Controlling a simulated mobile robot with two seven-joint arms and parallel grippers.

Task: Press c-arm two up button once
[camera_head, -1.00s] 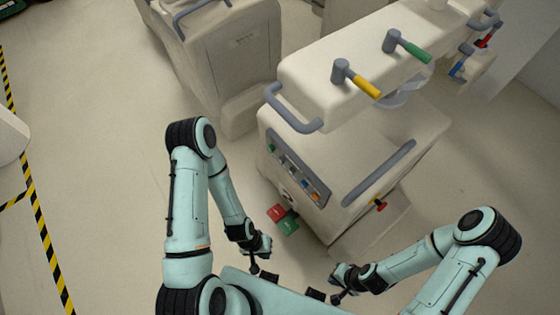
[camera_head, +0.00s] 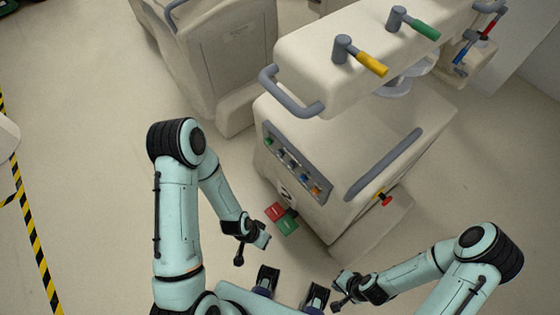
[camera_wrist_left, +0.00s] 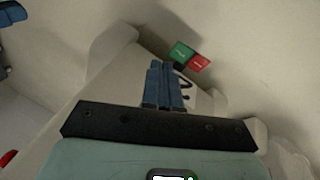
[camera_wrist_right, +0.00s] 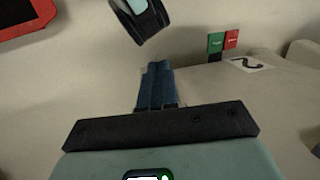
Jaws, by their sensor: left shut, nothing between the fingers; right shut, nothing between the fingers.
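The C-arm cart (camera_head: 330,215) stands ahead, with a grey sloped panel (camera_head: 297,168) of small coloured buttons on its near side. The button markings are too small to read. The right wrist view shows a "2" label (camera_wrist_right: 248,64) on the cart. My left gripper (camera_head: 238,261) is shut and empty, near the pedals but apart. My right gripper (camera_head: 337,306) is shut and empty, lower right of them.
A second pale cart (camera_head: 225,60) stands at the back left. The C-arm cart's top carries yellow (camera_head: 371,65) and green (camera_head: 426,31) levers and grey handles. A red knob (camera_head: 387,200) sticks out on its right. Open floor lies left, towards the yellow-black tape (camera_head: 32,235).

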